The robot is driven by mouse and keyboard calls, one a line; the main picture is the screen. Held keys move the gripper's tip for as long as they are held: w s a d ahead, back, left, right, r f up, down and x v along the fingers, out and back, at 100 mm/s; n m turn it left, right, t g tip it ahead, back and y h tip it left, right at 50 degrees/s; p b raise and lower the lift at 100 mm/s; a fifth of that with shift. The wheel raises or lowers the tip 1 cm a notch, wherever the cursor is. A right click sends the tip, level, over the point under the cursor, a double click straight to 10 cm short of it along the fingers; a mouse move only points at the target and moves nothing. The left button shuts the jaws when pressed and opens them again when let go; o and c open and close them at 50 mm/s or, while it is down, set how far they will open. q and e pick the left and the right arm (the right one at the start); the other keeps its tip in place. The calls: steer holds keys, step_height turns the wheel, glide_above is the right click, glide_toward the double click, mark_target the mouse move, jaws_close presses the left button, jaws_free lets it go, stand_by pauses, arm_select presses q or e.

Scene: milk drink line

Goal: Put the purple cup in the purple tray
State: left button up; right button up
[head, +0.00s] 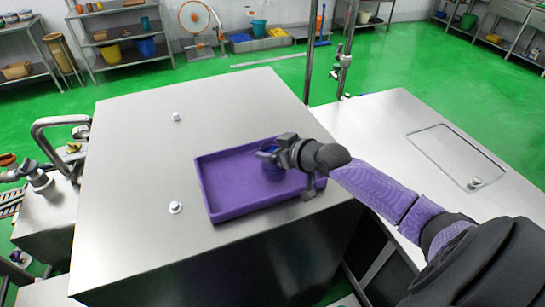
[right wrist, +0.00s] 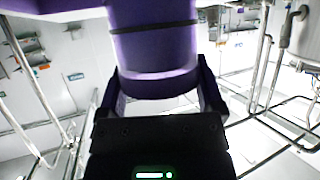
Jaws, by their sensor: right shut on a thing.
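The purple tray (head: 232,205) lies on the steel table, near its right front part. My right gripper (head: 280,153) is over the right part of the tray. It is shut on the purple cup (head: 272,173), which is partly hidden by the gripper in the head view. The cup is within the tray's outline there; I cannot tell whether it touches the tray floor. In the right wrist view the cup (right wrist: 155,45) fills the space between the two fingers (right wrist: 160,100). My left gripper is not in view.
The steel table (head: 130,200) has wide bare room left of the tray, with two small knobs (head: 176,208) on top. A lower steel surface (head: 385,125) adjoins on the right. A curved pipe (head: 50,125) stands at the left edge. Shelves with pots (head: 120,50) stand far back.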

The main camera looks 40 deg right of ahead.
step_height(320, 180, down, 2)
steer(key=shift+f, duration=0.1)
steer(key=o, duration=1.3)
steer(key=shift+o, duration=0.2)
steer(key=shift+r, duration=0.2)
steer(key=shift+s+r, duration=0.1)
steer(key=shift+s, duration=0.2)
steer(key=p+v, duration=0.3)
steer(key=v, duration=0.8)
steer(key=shift+s, duration=0.2)
